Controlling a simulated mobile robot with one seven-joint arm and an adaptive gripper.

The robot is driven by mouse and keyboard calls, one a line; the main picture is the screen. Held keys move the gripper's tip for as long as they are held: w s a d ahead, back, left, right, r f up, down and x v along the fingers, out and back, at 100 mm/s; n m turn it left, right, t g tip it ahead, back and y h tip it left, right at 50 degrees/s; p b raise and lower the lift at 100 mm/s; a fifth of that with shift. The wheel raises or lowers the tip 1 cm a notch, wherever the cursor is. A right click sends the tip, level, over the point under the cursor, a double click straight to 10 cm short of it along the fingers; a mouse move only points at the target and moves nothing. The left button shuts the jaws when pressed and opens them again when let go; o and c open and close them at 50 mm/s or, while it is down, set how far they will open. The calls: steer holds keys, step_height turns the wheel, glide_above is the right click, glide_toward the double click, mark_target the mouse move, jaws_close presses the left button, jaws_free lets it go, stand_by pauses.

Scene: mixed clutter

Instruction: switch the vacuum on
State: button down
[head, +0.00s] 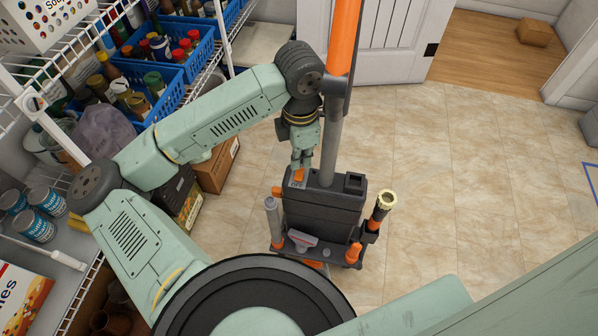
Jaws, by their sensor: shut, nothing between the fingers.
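The vacuum (320,213) stands upright on the tiled floor, with a dark grey body and a grey and orange pole (338,110) rising from it. An orange switch (299,175) with an "OFF" label (297,184) shows on the left of its top. My gripper (301,165) points down right at the switch, its fingers together and empty. At this size I cannot tell whether the fingertips touch the switch. The gripper hides part of the switch area.
A wire shelf with blue baskets (185,58) of bottles and jars stands on the left. Cardboard boxes (217,165) sit on the floor near my arm. A white door (385,40) is behind.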

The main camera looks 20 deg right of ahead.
mark_target(300, 170)
steer(key=shift+f+b, duration=1.25)
steer(key=shift+b, duration=0.25)
stand_by(1.0)
steer(key=shift+r, duration=0.1)
steer(key=shift+r+p, duration=1.3)
steer(key=shift+r, duration=2.1)
